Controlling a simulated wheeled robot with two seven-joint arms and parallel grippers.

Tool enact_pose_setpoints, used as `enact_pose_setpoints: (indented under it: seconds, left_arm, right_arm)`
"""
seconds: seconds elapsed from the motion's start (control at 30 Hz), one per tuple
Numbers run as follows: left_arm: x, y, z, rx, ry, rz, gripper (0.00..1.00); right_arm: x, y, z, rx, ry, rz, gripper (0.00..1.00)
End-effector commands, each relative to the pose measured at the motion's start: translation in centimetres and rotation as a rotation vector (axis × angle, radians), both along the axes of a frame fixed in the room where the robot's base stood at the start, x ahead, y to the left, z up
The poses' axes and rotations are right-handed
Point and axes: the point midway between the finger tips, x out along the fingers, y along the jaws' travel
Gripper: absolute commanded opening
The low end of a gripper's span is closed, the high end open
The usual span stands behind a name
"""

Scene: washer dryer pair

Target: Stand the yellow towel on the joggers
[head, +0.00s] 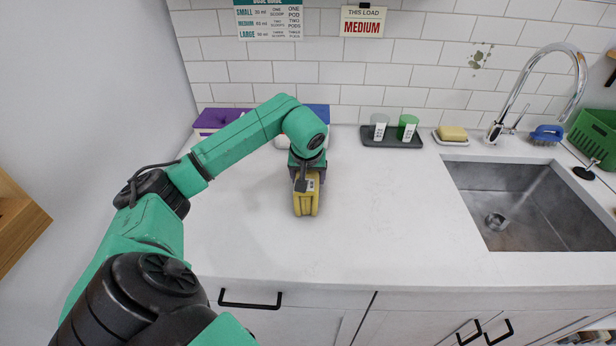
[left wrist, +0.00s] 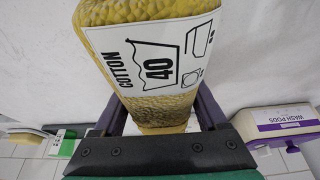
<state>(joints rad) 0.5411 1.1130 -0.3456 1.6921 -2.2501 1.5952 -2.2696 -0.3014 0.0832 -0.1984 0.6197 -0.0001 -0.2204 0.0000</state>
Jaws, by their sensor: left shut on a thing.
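The yellow towel (head: 306,203) is a folded bundle over the middle left of the counter. My left gripper (head: 306,176) comes down from above and is shut on it. In the left wrist view the towel (left wrist: 140,14) fills the space between the dark fingers of my gripper (left wrist: 160,112), and its white label reads COTTON 40. I cannot tell whether the towel's lower end touches the counter. I make out no joggers in either view. My right gripper is not in view.
A purple-lidded box (head: 222,118) and a blue-lidded box (head: 317,113) stand by the back wall, partly behind my arm. A dark tray (head: 391,142) holds two canisters. A sink (head: 520,200) is at the right. The white counter (head: 390,220) between is clear.

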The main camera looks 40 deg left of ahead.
Motion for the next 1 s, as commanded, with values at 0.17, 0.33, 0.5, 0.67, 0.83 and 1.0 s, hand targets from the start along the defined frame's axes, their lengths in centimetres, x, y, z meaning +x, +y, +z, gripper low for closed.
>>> enact_pose_setpoints:
  seconds: [0.17,0.33,0.5,0.67,0.83,1.0]
  left_arm:
    - [0.0,0.1,-0.2,0.001,-0.003,0.002,0.0]
    - [0.0,0.0,-0.4,0.0,-0.001,0.001,0.86]
    - [0.0,0.0,-0.4,0.0,-0.001,0.001,1.0]
    - [0.0,0.0,-0.1,0.0,-0.001,0.001,1.0]
    - [-0.5,-0.4,1.7,0.003,-0.007,0.001,1.0]
    - [-1.7,-1.3,5.2,0.003,-0.008,0.0,1.0]
  right_arm:
    - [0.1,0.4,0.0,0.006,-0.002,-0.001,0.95]
    - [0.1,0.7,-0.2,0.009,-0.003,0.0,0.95]
    - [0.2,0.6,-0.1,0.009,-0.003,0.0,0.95]
    - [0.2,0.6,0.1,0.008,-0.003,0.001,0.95]
    - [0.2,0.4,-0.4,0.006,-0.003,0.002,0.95]
    - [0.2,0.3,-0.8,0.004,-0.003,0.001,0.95]
